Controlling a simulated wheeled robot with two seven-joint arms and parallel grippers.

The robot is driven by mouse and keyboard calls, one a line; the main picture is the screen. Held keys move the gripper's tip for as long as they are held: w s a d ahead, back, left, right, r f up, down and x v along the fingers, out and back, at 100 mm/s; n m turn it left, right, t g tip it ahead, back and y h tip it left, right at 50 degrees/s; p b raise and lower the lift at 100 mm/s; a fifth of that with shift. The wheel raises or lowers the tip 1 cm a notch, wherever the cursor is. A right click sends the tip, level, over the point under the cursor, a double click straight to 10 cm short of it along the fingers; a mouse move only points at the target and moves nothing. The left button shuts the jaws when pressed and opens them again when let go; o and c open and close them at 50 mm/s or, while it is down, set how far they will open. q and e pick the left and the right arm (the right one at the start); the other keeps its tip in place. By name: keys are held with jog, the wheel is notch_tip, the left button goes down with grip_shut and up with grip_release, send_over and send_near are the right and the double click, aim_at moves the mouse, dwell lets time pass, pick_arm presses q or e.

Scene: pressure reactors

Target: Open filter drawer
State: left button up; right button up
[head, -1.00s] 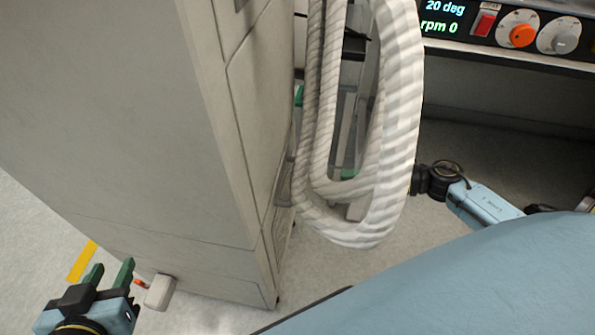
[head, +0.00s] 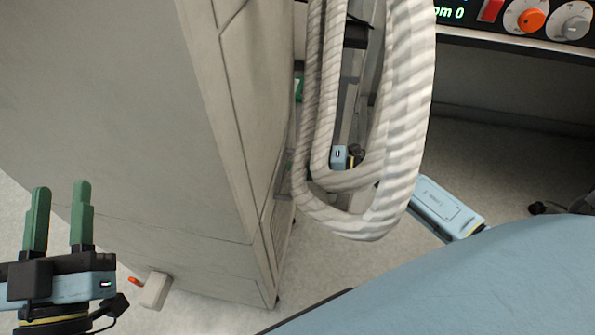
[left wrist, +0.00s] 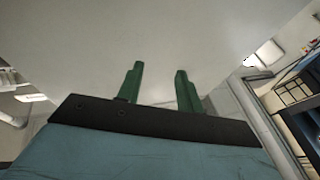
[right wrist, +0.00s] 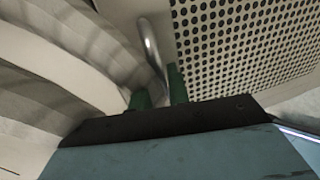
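In the right wrist view a perforated light panel (right wrist: 245,40) with a bent metal handle (right wrist: 151,42) fills the upper right; it looks like the filter drawer front. My right gripper (right wrist: 160,90) is open, its green fingers close to the lower end of the handle. I cannot tell whether the handle is between them. In the head view my right gripper's body (head: 340,157) shows through the hose loop, its fingers hidden. My left gripper (head: 60,215) is open and empty at the lower left, fingers upward, before the cabinet.
Thick white ribbed hoses (head: 408,110) hang in a loop in front of my right arm, and a hose (right wrist: 60,60) fills the right wrist view's left side. The tall grey cabinet (head: 120,110) takes the left. A control panel with knobs (head: 530,18) is at the top right.

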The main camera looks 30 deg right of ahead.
pick_arm(q)
jog(key=shift+s+r+t, duration=0.2)
jog(key=shift+r+t, duration=0.2)
jog(key=shift+r, duration=0.1)
pick_arm(e)
jog(key=shift+w+a, duration=0.25)
jog(key=shift+a, duration=0.05)
grip_shut()
